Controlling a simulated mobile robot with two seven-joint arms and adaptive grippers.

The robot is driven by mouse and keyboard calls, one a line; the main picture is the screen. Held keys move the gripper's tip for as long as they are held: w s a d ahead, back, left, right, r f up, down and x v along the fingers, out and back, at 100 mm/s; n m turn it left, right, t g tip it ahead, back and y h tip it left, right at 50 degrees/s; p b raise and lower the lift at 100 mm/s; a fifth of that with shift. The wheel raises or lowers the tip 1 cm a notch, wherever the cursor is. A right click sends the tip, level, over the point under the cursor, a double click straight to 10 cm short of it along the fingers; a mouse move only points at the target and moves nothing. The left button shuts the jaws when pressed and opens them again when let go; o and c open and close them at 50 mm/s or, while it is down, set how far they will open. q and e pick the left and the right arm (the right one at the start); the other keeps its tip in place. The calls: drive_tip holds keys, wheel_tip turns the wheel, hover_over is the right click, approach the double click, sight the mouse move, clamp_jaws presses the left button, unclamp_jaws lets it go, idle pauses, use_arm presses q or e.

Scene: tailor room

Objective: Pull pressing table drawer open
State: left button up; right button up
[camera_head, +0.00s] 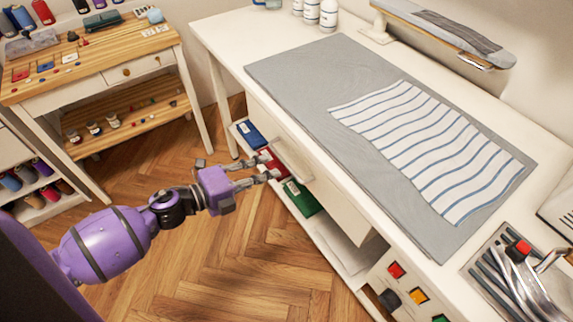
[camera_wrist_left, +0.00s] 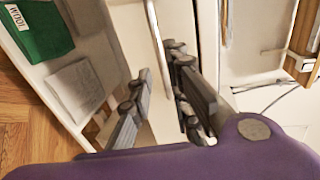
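The white pressing table (camera_head: 218,32) fills the right of the head view. Its drawer front (camera_head: 335,205) is below the tabletop edge and looks closed. A pale bar handle (camera_head: 292,160) is on the front; it also shows in the left wrist view (camera_wrist_left: 156,42). My left gripper (camera_head: 272,165) reaches in from the left, with its fingers at the handle. In the left wrist view my left gripper (camera_wrist_left: 162,65) has its fingers apart, with the bar seemingly passing between them. I cannot tell whether either finger touches it. My right gripper is not in view.
A grey mat (camera_head: 290,70) with striped cloth (camera_head: 430,145) covers the tabletop. A lower shelf (camera_head: 325,232) holds blue, red and green boxes, the green one (camera_head: 302,197) below the gripper. A wooden table (camera_head: 100,60) stands at left. Open wooden floor (camera_head: 225,265) lies before the pressing table.

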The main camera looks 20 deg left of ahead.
sight(286, 162)
use_arm(q)
drive_tip(key=x, duration=0.7)
drive_tip(key=shift+r+p, duration=0.1)
drive_tip(key=shift+p, duration=0.2)
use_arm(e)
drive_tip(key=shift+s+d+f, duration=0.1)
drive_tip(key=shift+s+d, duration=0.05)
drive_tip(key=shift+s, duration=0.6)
use_arm(q)
drive_tip(key=shift+c, duration=0.5)
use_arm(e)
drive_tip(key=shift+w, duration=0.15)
use_arm(q)
drive_tip(key=shift+c, duration=1.3)
clamp_jaws()
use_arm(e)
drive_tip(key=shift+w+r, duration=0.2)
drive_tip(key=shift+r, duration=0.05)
